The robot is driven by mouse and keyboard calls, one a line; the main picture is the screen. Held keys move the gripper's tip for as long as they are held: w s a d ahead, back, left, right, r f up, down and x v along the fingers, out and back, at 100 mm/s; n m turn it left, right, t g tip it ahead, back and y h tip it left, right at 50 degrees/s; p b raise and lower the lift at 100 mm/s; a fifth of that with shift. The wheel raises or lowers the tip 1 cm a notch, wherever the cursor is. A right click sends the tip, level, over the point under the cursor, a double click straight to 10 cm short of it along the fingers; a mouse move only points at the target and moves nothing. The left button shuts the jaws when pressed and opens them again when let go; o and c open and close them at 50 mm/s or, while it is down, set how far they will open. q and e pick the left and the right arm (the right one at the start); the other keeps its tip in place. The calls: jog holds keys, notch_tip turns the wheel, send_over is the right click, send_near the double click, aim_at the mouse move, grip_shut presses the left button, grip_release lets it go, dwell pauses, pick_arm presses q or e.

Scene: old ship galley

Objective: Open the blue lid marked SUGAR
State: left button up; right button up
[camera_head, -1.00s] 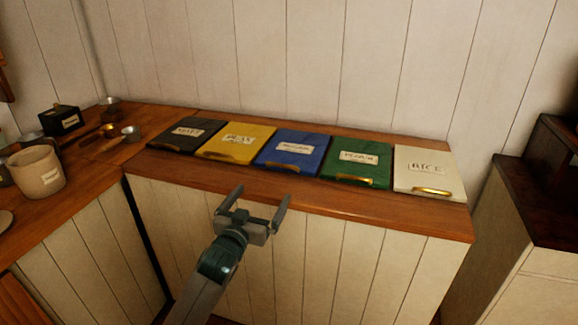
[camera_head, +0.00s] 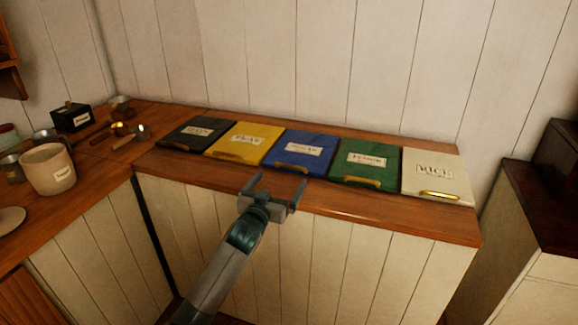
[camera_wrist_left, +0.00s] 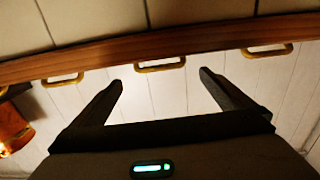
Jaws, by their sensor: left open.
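The blue lid (camera_head: 303,142) with a pale label lies flat and shut, in the middle of the row on the wooden counter. Its label is blurred. Its brass handle (camera_head: 286,168) runs along its front edge. My left gripper (camera_head: 282,177) is open and empty at the counter's front edge, just short of this handle and apart from it. In the left wrist view, the open fingers (camera_wrist_left: 160,77) point at a middle brass handle (camera_wrist_left: 160,65), which lies just beyond and between the fingertips. The lid colours do not show there. My right gripper is not in view.
Black (camera_head: 196,133), yellow (camera_head: 240,142), green (camera_head: 366,163) and white (camera_head: 437,176) lids flank the blue one, all shut. A beige crock (camera_head: 47,170), a black box (camera_head: 71,118) and small metal cups stand on the left counter. A dark-topped cabinet (camera_head: 545,205) stands at right.

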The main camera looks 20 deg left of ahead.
aim_at(288, 167)
pick_arm(q)
jog(key=w, duration=0.8)
jog(key=shift+d+p, duration=0.15)
jog(key=shift+p, duration=0.15)
jog(key=shift+w, duration=0.55)
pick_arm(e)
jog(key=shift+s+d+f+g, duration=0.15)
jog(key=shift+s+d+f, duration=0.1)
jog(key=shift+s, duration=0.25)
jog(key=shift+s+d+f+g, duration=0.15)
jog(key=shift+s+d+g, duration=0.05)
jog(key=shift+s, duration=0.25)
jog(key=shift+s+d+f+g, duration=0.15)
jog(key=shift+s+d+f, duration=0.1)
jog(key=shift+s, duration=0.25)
pick_arm(q)
jog(key=c, duration=1.3)
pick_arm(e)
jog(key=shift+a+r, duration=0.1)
